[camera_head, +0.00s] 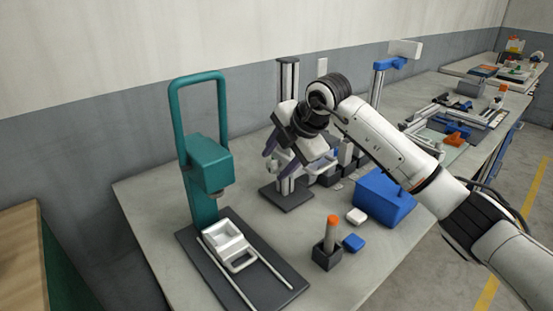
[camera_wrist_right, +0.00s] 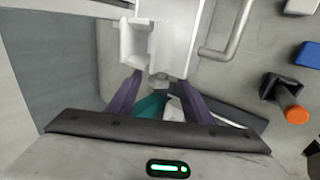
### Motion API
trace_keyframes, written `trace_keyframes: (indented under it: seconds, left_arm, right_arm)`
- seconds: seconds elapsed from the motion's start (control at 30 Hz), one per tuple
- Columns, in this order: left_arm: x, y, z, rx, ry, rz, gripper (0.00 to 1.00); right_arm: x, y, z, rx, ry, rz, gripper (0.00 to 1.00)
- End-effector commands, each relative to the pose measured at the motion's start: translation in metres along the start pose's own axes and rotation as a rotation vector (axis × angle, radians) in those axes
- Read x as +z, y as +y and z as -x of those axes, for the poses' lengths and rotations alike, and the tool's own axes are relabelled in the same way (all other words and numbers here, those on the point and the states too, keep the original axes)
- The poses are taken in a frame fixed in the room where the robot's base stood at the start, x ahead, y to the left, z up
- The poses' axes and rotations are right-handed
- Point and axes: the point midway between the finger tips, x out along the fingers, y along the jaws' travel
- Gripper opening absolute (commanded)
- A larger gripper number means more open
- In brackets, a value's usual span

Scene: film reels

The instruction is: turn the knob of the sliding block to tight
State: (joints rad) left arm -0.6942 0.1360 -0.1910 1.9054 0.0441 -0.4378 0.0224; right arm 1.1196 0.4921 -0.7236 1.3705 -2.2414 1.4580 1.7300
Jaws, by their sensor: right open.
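A silver column (camera_head: 288,78) stands on a dark base (camera_head: 286,196), partly behind my right arm. A white sliding block (camera_wrist_right: 172,48) on the column fills the top middle of the right wrist view. A small grey knob (camera_wrist_right: 158,80) shows at the block's lower edge. My right gripper (camera_head: 284,158) is at the column, with its purple fingers pointing down. In the right wrist view its fingers (camera_wrist_right: 160,88) are open, one on each side of the knob. Contact with the knob cannot be told. Which way the knob is turned cannot be told. My left gripper is not in view.
A teal press (camera_head: 206,165) with a white tray (camera_head: 228,244) stands at left. A dark holder (camera_head: 326,255) with an orange-topped piece, a small blue block (camera_head: 353,243), a white block (camera_head: 356,216) and a blue box (camera_head: 384,198) are in front.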

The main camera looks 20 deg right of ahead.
Motion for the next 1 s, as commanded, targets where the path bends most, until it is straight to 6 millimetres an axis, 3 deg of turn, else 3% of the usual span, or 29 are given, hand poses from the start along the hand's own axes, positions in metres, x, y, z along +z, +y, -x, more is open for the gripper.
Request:
trace_keyframes:
  seconds: [0.37, 0.6, 0.83, 1.0]
  left_arm:
    - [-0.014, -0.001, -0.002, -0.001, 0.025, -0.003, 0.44]
    - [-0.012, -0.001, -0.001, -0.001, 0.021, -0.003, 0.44]
    - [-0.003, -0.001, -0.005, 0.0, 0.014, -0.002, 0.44]
    - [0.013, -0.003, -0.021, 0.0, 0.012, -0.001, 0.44]
  right_arm:
    - [0.0, 0.0, -0.007, 0.001, 0.0, 0.002, 0.46]
    - [0.0, 0.0, -0.007, 0.001, 0.0, 0.001, 0.05]
    - [0.0, -0.002, -0.009, 0.017, 0.0, 0.002, 0.05]
    - [0.0, -0.006, -0.013, 0.077, -0.001, 0.002, 0.05]
